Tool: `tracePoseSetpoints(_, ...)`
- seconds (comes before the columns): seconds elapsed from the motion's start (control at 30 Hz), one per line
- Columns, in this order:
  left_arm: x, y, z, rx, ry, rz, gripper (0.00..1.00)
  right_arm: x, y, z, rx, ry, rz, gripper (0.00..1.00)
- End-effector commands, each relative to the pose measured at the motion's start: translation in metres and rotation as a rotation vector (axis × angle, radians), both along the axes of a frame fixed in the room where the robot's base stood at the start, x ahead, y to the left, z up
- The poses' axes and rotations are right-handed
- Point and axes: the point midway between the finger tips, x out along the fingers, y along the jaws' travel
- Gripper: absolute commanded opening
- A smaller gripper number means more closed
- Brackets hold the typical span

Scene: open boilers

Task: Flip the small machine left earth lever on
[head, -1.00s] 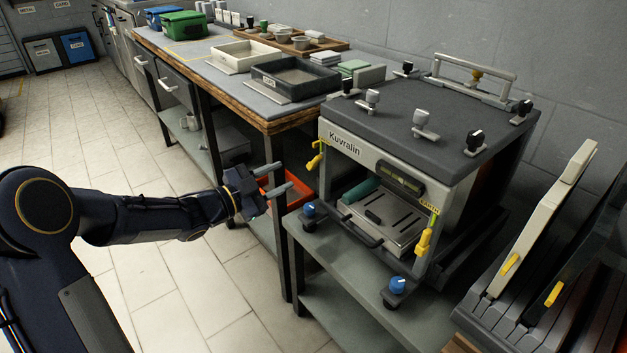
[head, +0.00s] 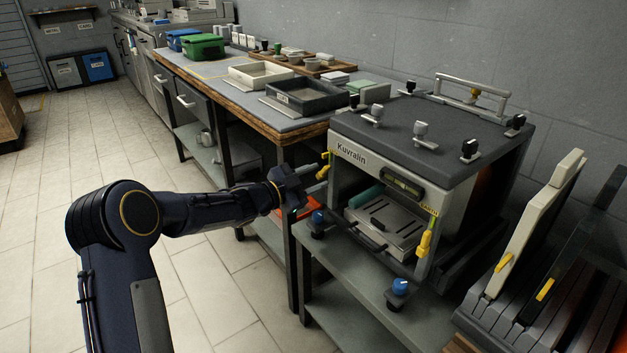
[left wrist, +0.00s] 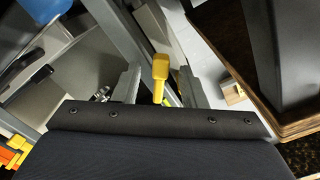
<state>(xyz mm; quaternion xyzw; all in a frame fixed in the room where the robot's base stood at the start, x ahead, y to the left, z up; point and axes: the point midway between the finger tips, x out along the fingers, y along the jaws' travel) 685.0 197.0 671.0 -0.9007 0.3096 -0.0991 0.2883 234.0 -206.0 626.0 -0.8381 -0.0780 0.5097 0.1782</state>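The small machine (head: 365,158), labelled Kuvralin, stands on a grey stand. Its left yellow lever (head: 324,168) is at the front left post, and a second yellow lever (head: 424,243) is at the front right post. My left gripper (head: 312,185) is at the left lever, partly overlapping it in the head view. In the left wrist view, the yellow lever (left wrist: 160,78) shows between the two spread fingers of my left gripper (left wrist: 158,88), with gaps on both sides. Contact is not visible. My right gripper is not in view.
Blue knobs (head: 318,223) (head: 400,287) sit on the stand's (head: 352,268) front corners. A workbench (head: 262,118) with trays stands close on the left. An orange bin (head: 297,207) is low behind my gripper. A rack (head: 545,315) stands at the right.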

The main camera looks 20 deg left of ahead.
Motion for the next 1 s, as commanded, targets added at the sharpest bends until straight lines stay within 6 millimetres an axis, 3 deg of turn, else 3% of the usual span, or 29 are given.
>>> tracePoseSetpoints(0.17, 0.0001, -0.0001, 0.0002, 0.000, 0.000, 0.000, 0.38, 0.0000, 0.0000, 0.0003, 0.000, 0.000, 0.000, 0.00)
tracePoseSetpoints(0.47, -0.0001, 0.0001, 0.0001, 0.000, 0.000, 0.000, 0.00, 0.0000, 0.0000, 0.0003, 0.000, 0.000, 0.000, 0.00)
tracePoseSetpoints(1.0, 0.0022, 0.0031, 0.0020, 0.106, -0.082, 0.000, 0.00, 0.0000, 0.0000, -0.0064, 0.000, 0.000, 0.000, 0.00)
